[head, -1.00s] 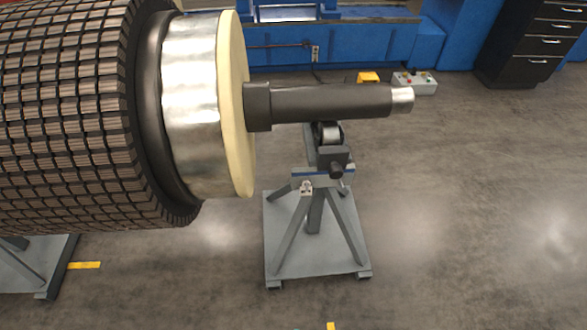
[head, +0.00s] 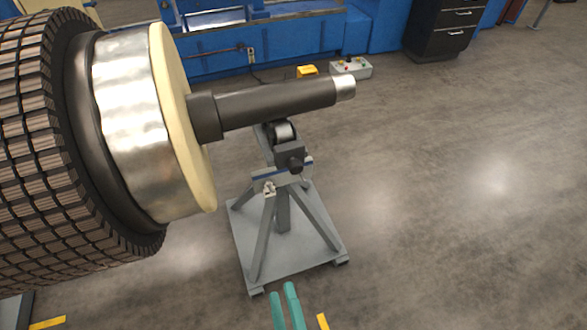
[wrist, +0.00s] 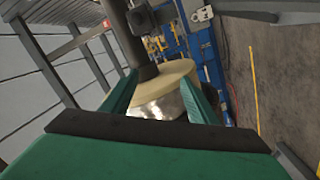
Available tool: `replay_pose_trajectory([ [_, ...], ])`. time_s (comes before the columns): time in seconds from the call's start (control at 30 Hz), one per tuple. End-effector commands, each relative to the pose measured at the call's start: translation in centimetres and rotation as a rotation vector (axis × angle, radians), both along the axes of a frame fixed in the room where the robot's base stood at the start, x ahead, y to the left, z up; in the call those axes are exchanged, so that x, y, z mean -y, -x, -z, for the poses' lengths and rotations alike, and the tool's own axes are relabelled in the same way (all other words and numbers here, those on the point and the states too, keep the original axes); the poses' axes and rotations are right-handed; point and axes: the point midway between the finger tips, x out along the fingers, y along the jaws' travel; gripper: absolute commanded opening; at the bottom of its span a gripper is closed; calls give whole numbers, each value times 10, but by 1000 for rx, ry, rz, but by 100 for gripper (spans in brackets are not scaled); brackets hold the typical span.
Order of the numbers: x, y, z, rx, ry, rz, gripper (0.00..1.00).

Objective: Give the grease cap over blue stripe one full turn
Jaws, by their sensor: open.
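The stand (head: 243,254) under the rotor shaft (head: 275,103) carries a blue stripe (head: 266,178) on its crossbar. A dark, round, knob-like cap (head: 296,165) sticks out of the dark block above the stripe; I take it for the grease cap, though its detail is too small to be sure. My gripper (head: 283,289) shows as two teal fingers at the bottom edge of the head view, below and in front of the stand, apart from the cap. It is open and empty. In the wrist view the fingers (wrist: 155,76) frame the rotor end; I cannot make out the cap there.
The large rotor (head: 30,150) with its cream ring (head: 183,120) fills the left. A small silver fitting (head: 269,188) sits on the stand's front. A control box (head: 351,68) and blue machine (head: 215,58) stand behind. The floor right of the stand is clear.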

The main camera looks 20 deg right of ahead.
Motion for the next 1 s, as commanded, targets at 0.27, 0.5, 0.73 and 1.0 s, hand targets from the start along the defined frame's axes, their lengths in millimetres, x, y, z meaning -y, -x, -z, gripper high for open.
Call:
replay_pose_trajectory([
  [0.27, 47, -90, 10, 122, 744, 93, 54],
  [0.5, 93, -168, 6, 176, 1362, 223, 54],
  [0.73, 134, -228, -6, 187, 1835, 346, 54],
  [1.0, 152, -255, -14, 184, 2051, 404, 54],
])
